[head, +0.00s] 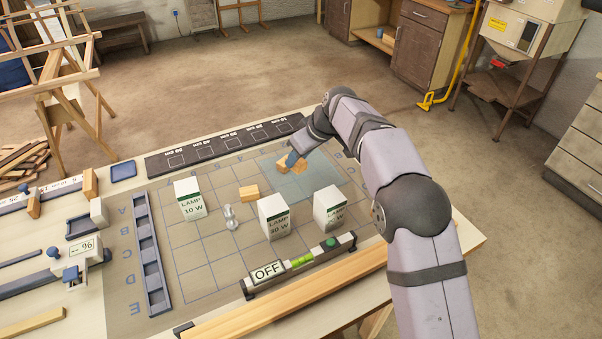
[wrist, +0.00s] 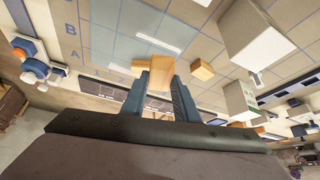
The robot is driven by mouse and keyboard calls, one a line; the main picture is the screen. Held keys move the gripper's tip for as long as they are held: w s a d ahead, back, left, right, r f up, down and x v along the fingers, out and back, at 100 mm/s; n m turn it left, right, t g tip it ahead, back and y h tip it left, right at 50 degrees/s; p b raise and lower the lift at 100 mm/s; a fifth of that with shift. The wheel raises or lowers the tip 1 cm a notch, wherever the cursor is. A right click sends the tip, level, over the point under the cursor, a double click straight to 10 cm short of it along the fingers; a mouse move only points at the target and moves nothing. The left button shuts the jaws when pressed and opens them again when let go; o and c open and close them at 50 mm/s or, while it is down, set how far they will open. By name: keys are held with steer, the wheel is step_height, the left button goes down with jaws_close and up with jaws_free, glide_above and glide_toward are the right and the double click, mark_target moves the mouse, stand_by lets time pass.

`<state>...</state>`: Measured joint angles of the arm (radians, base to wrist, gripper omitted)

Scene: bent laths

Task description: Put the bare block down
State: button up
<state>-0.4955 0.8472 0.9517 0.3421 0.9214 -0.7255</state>
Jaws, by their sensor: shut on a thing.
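My gripper (head: 291,160) is shut on a plain wooden block, the bare block (head: 299,167), over the pale blue area (head: 318,186) at the far right of the gridded mat. In the wrist view the block (wrist: 155,75) sits between the two blue-grey fingers (wrist: 158,88) and sticks out past their tips. Whether it touches the mat or hangs just above it, I cannot tell. A second plain wooden block (head: 249,194) lies on the mat to the left; it also shows in the wrist view (wrist: 202,69).
A bar with an OFF sign (head: 268,271) lies in front. A dark strip (head: 225,145) runs along the back and a blue slotted rack (head: 152,255) at left.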

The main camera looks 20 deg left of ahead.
steer(key=shift+w+d+r+m+t+h, duration=0.2)
steer(key=shift+w+d+m+t+h, duration=0.35)
steer(key=shift+m, duration=0.7)
steer(key=shift+w+d+r+m+t+h, duration=0.25)
steer(key=shift+w+d+m+h, duration=0.3)
steer(key=shift+m, duration=0.75)
steer(key=shift+w+d+r+m+t+h, duration=0.15)
steer(key=shift+w+d+m+t+h, duration=0.4)
steer(key=shift+m, duration=0.7)
steer(key=shift+s+d, duration=0.15)
steer(key=shift+f, duration=0.1)
steer(key=p, duration=0.2)
glide_toward(312, 180)
steer(key=shift+x, duration=2.2)
